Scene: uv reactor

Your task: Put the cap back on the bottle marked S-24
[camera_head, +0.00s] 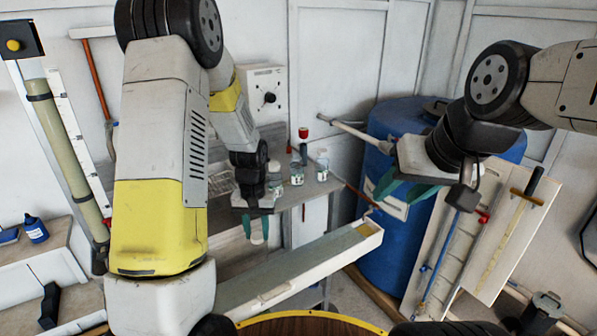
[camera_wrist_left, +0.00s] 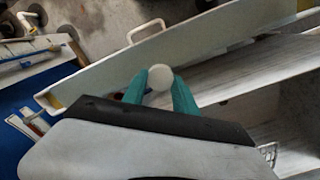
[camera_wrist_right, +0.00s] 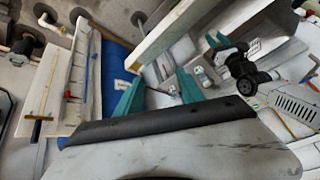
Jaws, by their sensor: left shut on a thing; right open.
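My left gripper (camera_head: 257,231) is shut on a small round white cap, seen clearly between its teal fingertips in the left wrist view (camera_wrist_left: 159,77). It hangs at the front of the bench, above the long white trough. Several small clear bottles with white labels stand on the bench, among them a middle one (camera_head: 297,174) and a right one (camera_head: 322,166). The labels are too small to read, so I cannot tell which is S-24. My left forearm and wrist hide part of the bench. My right gripper (camera_head: 405,192) is open and empty, in front of the blue barrel.
The long white trough (camera_head: 318,262) runs across in front of the bench (camera_head: 318,188). A red-topped item (camera_head: 303,133) stands at the bench's back. A blue barrel (camera_head: 388,238) and a leaning board with tools (camera_head: 515,240) are at right. A blue bottle (camera_head: 36,229) stands on the left shelf.

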